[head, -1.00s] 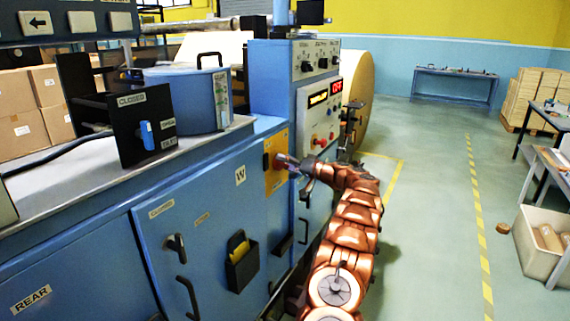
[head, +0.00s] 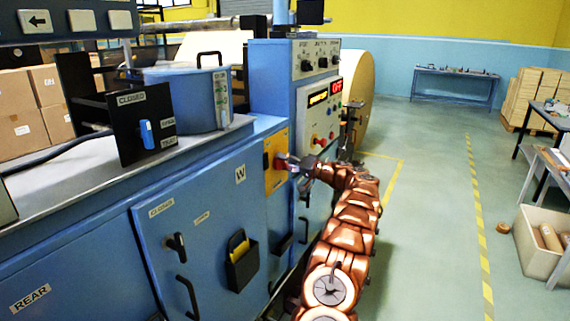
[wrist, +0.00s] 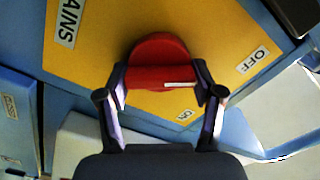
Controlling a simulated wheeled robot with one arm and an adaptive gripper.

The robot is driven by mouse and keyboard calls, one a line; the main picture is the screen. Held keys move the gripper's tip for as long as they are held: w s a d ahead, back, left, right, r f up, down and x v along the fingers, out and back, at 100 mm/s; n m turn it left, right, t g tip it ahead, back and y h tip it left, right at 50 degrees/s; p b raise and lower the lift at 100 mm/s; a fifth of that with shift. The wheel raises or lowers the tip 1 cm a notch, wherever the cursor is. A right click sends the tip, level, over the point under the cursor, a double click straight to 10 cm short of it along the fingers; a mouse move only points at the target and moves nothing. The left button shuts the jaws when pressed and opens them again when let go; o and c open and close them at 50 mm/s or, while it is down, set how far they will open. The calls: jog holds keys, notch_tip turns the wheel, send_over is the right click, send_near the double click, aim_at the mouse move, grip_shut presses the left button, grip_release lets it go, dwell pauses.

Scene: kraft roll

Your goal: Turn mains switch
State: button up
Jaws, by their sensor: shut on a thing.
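The mains switch is a red rotary knob (wrist: 158,68) on a yellow plate (wrist: 95,62), seen close in the wrist view. The plate bears the labels "MAINS", "OFF" and one partly hidden that seems to read "ON". A white mark on the knob's grip bar points toward the right of the wrist picture. My gripper (wrist: 162,92) is shut on the knob's bar, one finger at each end. In the head view the yellow plate (head: 276,175) is on the blue machine's side, and my gripper (head: 284,161) reaches it from the right, covering part of the knob.
A control panel (head: 320,118) with a lit red display and buttons stands just right of the plate. A cabinet door (head: 205,235) with handles and a black pocket (head: 242,265) is to the left. The floor (head: 430,220) on the right is open.

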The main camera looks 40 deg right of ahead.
jog(key=m, duration=0.4)
jog(key=shift+m, duration=0.3)
jog(key=m+p, duration=0.1)
jog(key=m, duration=0.2)
jog(key=shift+f+m, duration=0.1)
jog(key=shift+m, duration=0.2)
jog(key=m+p, duration=0.2)
jog(key=m, duration=0.2)
jog(key=shift+f+m+p, duration=0.15)
jog(key=shift+m+p, duration=0.5)
jog(key=shift+m, duration=1.15)
jog(key=o, duration=1.1)
jog(key=shift+o, duration=0.2)
jog(key=v, duration=1.2)
